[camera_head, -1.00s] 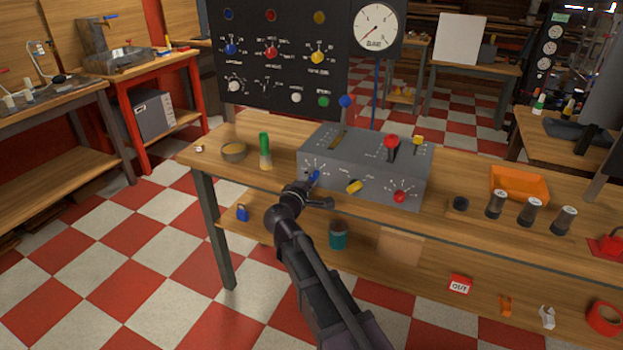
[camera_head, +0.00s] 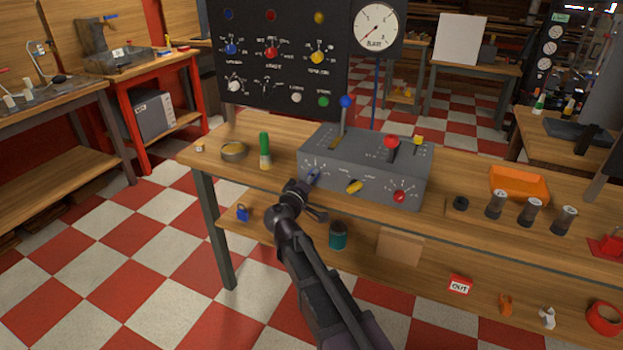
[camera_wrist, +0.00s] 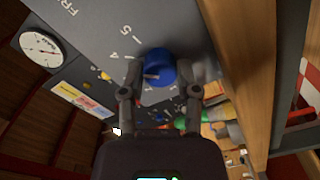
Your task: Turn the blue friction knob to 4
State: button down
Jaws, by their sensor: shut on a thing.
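The blue friction knob (camera_wrist: 165,66) sits on the front of the grey control box (camera_head: 335,185). In the head view the knob (camera_head: 314,175) is partly hidden by my gripper (camera_head: 306,188). In the wrist view my gripper (camera_wrist: 161,88) has one finger on each side of the knob and is shut on it. A pale pointer mark on the knob faces left in that view, toward the printed scale. The figures 5 and 4 show beside it, with the 4 nearer the pointer's side. I cannot tell the exact reading.
A yellow knob (camera_head: 353,187) and a red knob (camera_head: 399,196) sit to the right on the box front. Levers with blue (camera_head: 345,101), red (camera_head: 391,142) and yellow tops rise from the box.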

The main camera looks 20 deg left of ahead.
dwell(0.3)
jog(key=shift+c, duration=1.7)
grip_release()
jog(key=s+a, duration=0.1)
jog(key=s, duration=1.1)
